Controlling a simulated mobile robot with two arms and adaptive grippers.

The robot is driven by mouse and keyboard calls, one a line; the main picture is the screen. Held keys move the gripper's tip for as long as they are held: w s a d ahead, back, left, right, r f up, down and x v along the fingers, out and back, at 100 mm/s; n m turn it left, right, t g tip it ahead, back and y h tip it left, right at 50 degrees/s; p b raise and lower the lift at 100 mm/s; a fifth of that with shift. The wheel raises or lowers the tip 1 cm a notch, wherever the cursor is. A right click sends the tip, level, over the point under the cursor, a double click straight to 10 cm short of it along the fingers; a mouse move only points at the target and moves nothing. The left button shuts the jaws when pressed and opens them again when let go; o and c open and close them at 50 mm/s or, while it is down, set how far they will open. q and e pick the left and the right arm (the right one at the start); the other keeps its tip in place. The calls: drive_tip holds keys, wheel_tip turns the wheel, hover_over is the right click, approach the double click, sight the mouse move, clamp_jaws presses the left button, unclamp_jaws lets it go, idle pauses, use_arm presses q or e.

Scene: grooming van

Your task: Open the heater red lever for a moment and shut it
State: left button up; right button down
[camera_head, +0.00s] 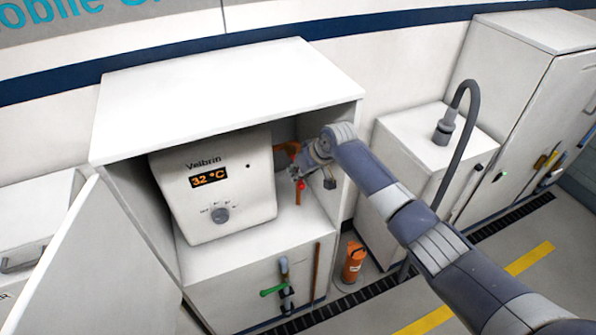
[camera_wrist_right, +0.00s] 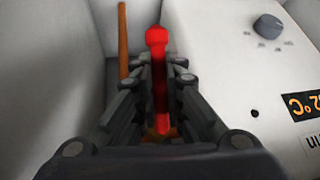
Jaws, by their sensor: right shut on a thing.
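The heater (camera_head: 222,185) is a white box with a dial and a display reading 32 °C, inside an open cabinet. Its red lever (camera_head: 300,185) shows as a small red tip at the heater's right side. In the right wrist view the red lever (camera_wrist_right: 158,80) stands between the fingers, its round end past the fingertips. My right gripper (camera_head: 298,172) is shut on the red lever; it also fills the lower middle of the right wrist view (camera_wrist_right: 160,95). The lever's base is hidden by the gripper. My left gripper is not in view.
The cabinet (camera_head: 230,88) has a roof and side walls close around the heater and my right gripper. Its open door (camera_head: 95,265) is at the left. A green-handled valve (camera_head: 272,291) is below. An orange cylinder (camera_head: 353,262) stands on the floor.

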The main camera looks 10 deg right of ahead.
drive_tip(key=c, duration=1.7)
unclamp_jaws()
drive_tip(key=shift+o, duration=0.2)
drive_tip(key=v, duration=1.2)
drive_tip(key=shift+f, duration=0.1)
